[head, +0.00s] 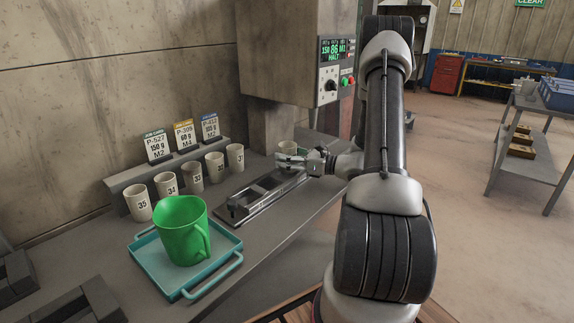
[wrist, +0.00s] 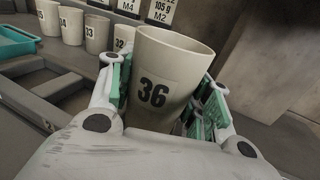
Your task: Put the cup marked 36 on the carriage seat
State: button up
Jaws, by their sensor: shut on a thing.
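The cup marked 36 (wrist: 172,65) is off-white and fills the middle of the wrist view, its number facing the camera. My gripper (wrist: 165,100) is shut on it, with green-padded fingers on both sides. In the head view the cup (head: 287,147) shows small behind my gripper (head: 293,160), near the far end of the metal slide rail (head: 262,198) on the bench. Whether the cup touches anything below is hidden. The carriage seat cannot be told apart clearly on the rail.
Several numbered cups (head: 192,178) stand in a row left of the rail, below three label cards (head: 184,135). A teal tray (head: 151,262) holding a green mug (head: 181,232) lies at the near left. A grey machine cabinet (head: 278,50) with a display stands over the far end.

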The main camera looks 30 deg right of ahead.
jog(key=shift+f, duration=1.2)
jog(key=shift+f, duration=0.1)
jog(key=o, duration=1.1)
